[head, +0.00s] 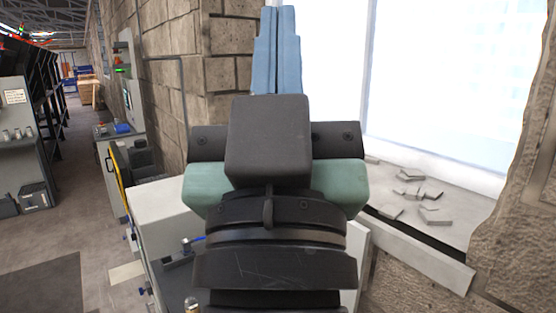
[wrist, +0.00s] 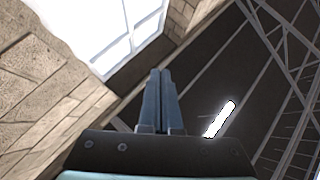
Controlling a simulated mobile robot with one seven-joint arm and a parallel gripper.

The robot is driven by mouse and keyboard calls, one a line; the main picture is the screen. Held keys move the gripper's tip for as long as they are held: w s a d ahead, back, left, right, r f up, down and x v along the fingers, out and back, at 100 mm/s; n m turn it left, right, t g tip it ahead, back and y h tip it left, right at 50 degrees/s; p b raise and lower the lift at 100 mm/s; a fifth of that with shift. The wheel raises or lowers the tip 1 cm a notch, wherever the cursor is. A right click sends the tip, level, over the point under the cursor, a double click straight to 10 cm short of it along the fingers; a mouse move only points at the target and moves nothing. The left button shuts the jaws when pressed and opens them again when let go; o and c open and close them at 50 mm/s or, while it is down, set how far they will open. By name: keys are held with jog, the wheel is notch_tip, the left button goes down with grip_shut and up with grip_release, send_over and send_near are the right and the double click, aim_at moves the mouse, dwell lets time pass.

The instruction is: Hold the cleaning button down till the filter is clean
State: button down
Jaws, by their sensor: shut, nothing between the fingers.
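My gripper (head: 277,10) points upward in front of the stone wall and the bright window, its two blue fingers together with nothing between them. In the wrist view my gripper (wrist: 161,72) is also shut, with the dark roof behind it. I cannot make out the cleaning button or the filter in either view. A white cabinet (head: 165,222) stands below and behind my arm, largely hidden by it. Small fittings show on its left side, too small to tell apart.
A stone sill (head: 455,235) with broken pieces (head: 412,191) lies right of my arm below the window (head: 445,75). A grey machine (head: 120,160) with a blue item on top stands left by the wall. A shelf unit (head: 25,130) is at far left. Floor (head: 85,235) between is open.

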jog(key=shift+s+r+m+t, duration=0.2)
jog(key=shift+s+r, duration=0.2)
jog(key=shift+s, duration=0.15)
jog(key=shift+s+r+m+t, duration=0.1)
jog(key=shift+s+r+t, duration=0.1)
jog(key=shift+s+r, duration=0.25)
jog(key=shift+f, duration=0.15)
